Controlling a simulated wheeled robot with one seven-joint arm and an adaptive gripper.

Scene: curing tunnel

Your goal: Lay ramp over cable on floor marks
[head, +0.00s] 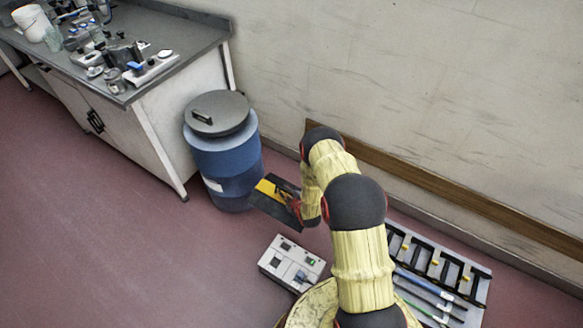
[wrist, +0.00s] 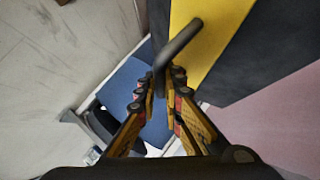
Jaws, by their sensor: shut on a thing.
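The ramp (head: 268,203) is a dark plate with a yellow band, held above the red floor in front of the blue drum. In the wrist view the ramp (wrist: 265,62) fills the upper right, with a dark bar handle (wrist: 180,42) standing across its yellow band. My gripper (wrist: 160,80) is shut on this handle. In the head view my gripper (head: 291,202) is at the ramp's right side, partly hidden by my arm. I cannot make out a cable run or floor marks in either view.
A blue drum (head: 228,160) with a grey lid stands beside a cluttered bench (head: 190,50). A grey box with switches (head: 290,262) is on the floor near my base. A rack with rods (head: 440,272) lies by the wall at right. The left floor is clear.

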